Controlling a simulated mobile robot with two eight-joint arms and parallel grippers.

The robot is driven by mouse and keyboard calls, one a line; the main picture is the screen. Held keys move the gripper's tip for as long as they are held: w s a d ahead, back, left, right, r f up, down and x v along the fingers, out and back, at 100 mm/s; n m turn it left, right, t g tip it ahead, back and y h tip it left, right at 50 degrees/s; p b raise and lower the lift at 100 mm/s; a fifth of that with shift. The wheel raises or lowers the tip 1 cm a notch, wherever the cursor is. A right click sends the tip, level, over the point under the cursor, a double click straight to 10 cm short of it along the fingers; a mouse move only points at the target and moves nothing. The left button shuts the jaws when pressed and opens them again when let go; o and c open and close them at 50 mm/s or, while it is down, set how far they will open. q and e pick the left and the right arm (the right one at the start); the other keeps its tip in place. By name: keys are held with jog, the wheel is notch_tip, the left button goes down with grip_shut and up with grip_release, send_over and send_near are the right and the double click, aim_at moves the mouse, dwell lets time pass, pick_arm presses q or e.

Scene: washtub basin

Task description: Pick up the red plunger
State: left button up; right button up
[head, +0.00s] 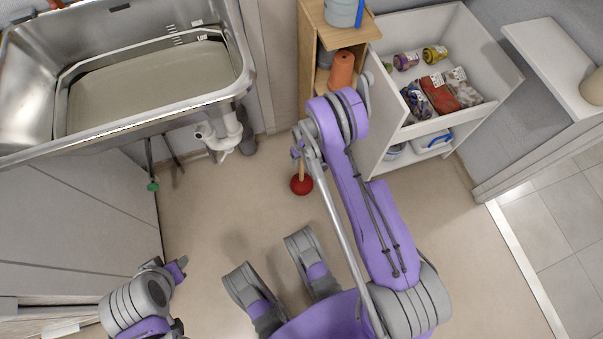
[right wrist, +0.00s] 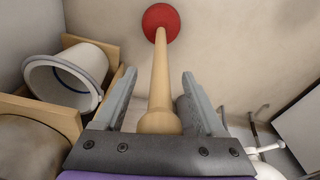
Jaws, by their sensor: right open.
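The red plunger has a round red rubber cup (head: 301,185) and a pale wooden handle. In the head view it stands on the floor in front of the wooden shelf, its upper handle partly hidden by my right arm. In the right wrist view the cup (right wrist: 161,20) is at the top and the handle runs down between the fingers. My right gripper (right wrist: 158,78) is open, with a finger on each side of the handle and gaps visible on both sides. My left arm is at the lower left of the head view; its gripper (head: 177,269) is small and its jaws are unclear.
A steel washtub (head: 150,95) with white drain pipes (head: 222,135) is at upper left. A wooden shelf (head: 308,60) with pots stands behind the plunger. Right of it, an open white drawer (head: 470,110) holds jars and packets.

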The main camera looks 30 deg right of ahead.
grip_shut()
dwell(0.4)
